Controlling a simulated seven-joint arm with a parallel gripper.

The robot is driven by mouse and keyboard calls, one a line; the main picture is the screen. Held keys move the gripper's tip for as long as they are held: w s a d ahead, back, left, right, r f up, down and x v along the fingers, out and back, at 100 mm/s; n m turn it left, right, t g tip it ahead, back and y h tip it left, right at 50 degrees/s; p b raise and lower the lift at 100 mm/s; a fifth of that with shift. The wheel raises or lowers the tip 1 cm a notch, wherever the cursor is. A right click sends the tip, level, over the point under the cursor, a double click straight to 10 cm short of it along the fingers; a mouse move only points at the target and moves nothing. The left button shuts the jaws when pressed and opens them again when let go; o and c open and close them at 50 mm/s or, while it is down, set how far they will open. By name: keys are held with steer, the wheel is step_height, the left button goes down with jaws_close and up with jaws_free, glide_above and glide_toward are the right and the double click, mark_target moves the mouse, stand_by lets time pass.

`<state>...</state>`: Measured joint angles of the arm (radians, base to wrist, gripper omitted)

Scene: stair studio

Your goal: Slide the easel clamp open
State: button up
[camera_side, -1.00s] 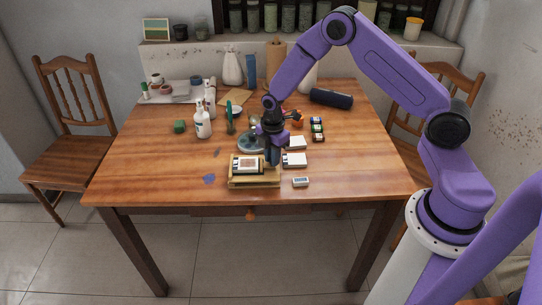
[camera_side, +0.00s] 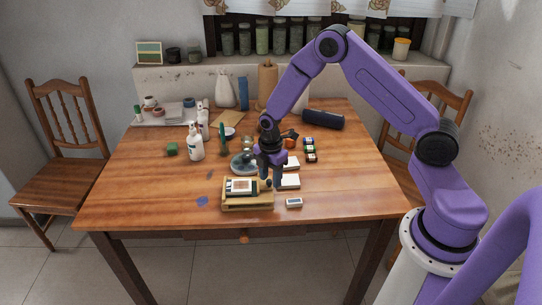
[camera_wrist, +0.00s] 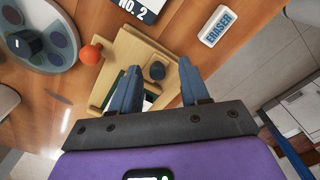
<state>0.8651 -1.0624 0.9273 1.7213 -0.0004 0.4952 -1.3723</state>
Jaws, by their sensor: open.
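The small wooden easel (camera_side: 233,207) lies low on the table near its front edge, with a framed card (camera_side: 241,187) on it. In the wrist view its pale wooden board (camera_wrist: 150,45) shows beneath my fingers, with a round black knob (camera_wrist: 157,71) on it. My gripper (camera_side: 271,182) is above the easel's right end, pointing down. In the wrist view my gripper (camera_wrist: 160,68) is open, its two fingers on either side of the knob, with visible gaps. Contact cannot be told. The left finger hides part of the card, and the easel's lower part is hidden.
White bottles (camera_side: 196,147) stand further left. The table's front left is mostly clear.

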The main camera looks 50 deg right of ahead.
mark_target(271, 181)
step_height(271, 181, up, 17)
stand_by(0.5)
steer(key=shift+f, duration=0.1)
steer(key=s+a+r+m, duration=0.1)
steer(key=s+a+r, duration=0.2)
steer(key=s+a, duration=0.4)
steer(key=s+r+m, duration=0.2)
steer(key=s+m, duration=0.2)
steer(key=s, duration=2)
steer(key=shift+s+a, duration=0.25)
steer(key=shift+a, duration=0.1)
steer(key=shift+r, duration=0.15)
